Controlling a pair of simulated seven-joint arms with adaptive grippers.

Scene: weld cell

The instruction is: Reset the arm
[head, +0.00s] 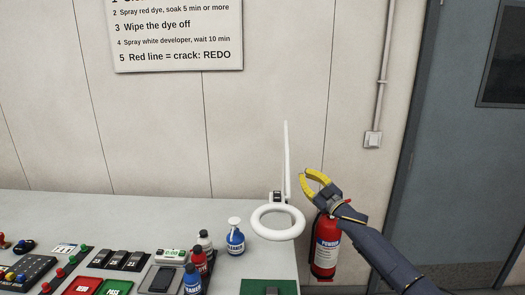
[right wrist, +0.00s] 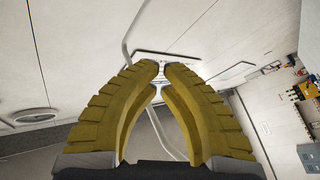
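My right arm comes in from the lower right of the head view. Its yellow gripper (head: 302,174) is in the air, pointing up and left, just right of the white ring lamp (head: 277,222) and above a red extinguisher. Its curved fingers bow around an empty space, with a narrow gap between the tips. In the right wrist view the same gripper (right wrist: 161,67) shows both fingers with nothing between them. My left gripper is in neither view.
The grey table (head: 225,205) holds bottles, including a blue one (head: 235,240), a green mat (head: 262,286) and several small items. The red extinguisher (head: 327,250) stands beyond the table's right edge, near the door (head: 460,150). The lamp's thin white arm (head: 286,155) rises near the gripper.

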